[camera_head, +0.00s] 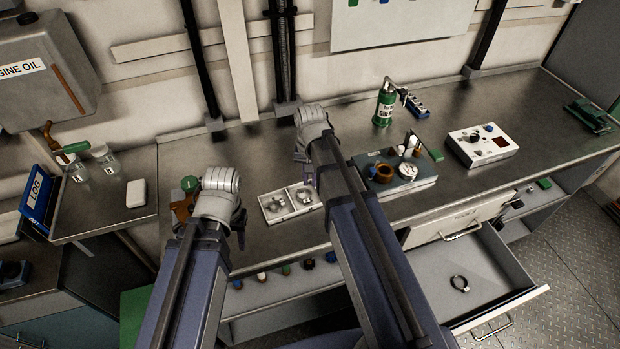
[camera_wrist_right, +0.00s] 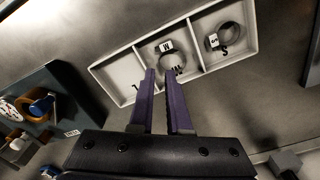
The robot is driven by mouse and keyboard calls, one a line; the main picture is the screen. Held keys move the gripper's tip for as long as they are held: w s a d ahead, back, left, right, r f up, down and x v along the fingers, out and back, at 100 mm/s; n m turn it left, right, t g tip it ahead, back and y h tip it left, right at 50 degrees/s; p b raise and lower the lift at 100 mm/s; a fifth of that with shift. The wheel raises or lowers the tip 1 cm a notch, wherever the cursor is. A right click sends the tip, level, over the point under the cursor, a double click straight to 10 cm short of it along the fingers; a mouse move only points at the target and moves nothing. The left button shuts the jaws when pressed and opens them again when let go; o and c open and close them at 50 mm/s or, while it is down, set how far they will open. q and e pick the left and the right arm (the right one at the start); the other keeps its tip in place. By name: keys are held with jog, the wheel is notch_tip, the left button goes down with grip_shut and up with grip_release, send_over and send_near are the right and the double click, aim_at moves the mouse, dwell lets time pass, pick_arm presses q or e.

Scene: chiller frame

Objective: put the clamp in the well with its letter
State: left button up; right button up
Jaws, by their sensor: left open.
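A white tray (camera_head: 268,217) with three wells lies on the bench; it also shows in the right wrist view (camera_wrist_right: 196,56). A ring clamp with an S tag (camera_wrist_right: 228,36) sits in one end well, beside a letter S. Another clamp (camera_head: 460,283) lies in the open drawer. My left gripper (camera_head: 242,236) is open left of the tray.
The open drawer (camera_head: 505,300) juts out at the right. A blue-grey box (camera_head: 416,184) with a copper coil stands right of the tray. A green bottle (camera_head: 383,107) and a white instrument box (camera_head: 482,146) stand farther back. Glass jars (camera_head: 105,160) stand at the left.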

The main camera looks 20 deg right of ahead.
aim_at(310, 194)
notch_tip(310, 194, up, 6)
jog(key=r+p, duration=0.1)
jog(key=p, duration=0.4)
jog(key=s+a+n+h, duration=0.1)
jog(key=s+a+n, duration=0.7)
jog(key=s+a, duration=0.4)
jog(key=shift+s+a+f+n, duration=0.15)
jog(key=shift+s+f+n, duration=0.15)
jog(key=shift+s, duration=0.7)
